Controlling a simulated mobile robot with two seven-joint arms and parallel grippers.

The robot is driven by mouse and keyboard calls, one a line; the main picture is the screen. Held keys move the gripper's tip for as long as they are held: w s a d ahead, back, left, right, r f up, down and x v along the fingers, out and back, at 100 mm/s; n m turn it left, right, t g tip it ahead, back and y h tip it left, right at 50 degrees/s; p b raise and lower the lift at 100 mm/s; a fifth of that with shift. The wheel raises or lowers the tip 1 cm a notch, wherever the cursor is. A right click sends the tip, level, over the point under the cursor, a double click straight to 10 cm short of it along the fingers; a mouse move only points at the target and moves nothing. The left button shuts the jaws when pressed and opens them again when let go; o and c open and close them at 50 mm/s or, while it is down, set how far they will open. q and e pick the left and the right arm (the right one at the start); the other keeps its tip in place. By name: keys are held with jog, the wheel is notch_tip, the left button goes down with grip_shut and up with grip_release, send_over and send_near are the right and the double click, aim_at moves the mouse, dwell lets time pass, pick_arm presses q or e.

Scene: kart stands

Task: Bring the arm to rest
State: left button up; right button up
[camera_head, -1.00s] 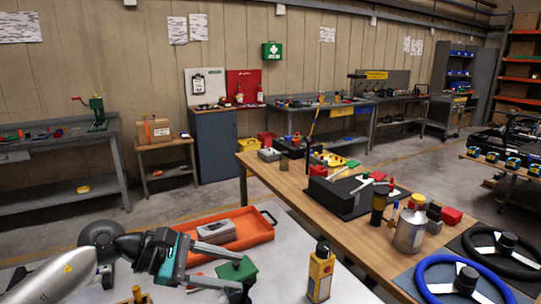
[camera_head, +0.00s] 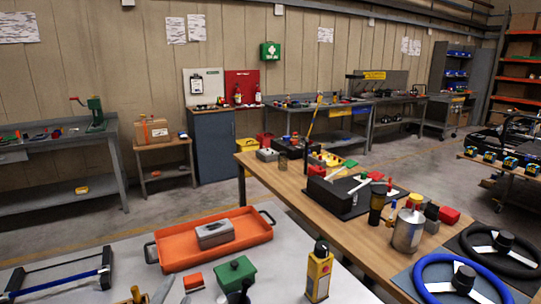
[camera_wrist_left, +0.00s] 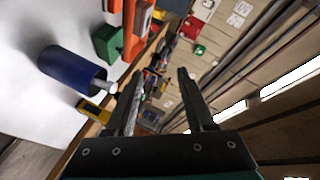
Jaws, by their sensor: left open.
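My left gripper (camera_wrist_left: 160,75) shows in the left wrist view, its two dark fingers spread apart with nothing between them. The fingers point out over the bench toward the far wall. My right gripper is in neither view.
A pale bench (camera_head: 100,250) holds an orange tray (camera_head: 170,257) with a grey box (camera_head: 214,233), a green box (camera_head: 236,271), a yellow device (camera_head: 319,272) and a blue-barred frame (camera_head: 60,276). A blue cylinder (camera_wrist_left: 70,68) shows in the wrist view. A wooden table (camera_head: 275,180) stands beyond.

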pick_arm(q)
jog(key=s+d+f+n+g, duration=0.1)
jog(key=s+f+n+g, duration=0.3)
jog(key=s, duration=0.4)
jog(key=s+f+n+g+h, duration=0.1)
jog(key=s+f+n+g, duration=0.25)
jog(key=s+f, duration=0.3)
jog(key=s+d+f+n+g, duration=0.1)
jog(key=s+f+n+g, duration=0.1)
jog(key=s+f+g, duration=0.45)
jog(key=s+f+b, duration=0.3)
jog(key=f+b, duration=0.2)
jog(key=f, duration=2)
jog(key=s+a+f+b, duration=0.3)
jog(key=s+f+b, duration=0.2)
jog(key=s+f, duration=1)
notch_tip(320, 180, down, 4)
jog(key=shift+s+a+r, duration=0.2)
jog(key=shift+s, duration=0.1)
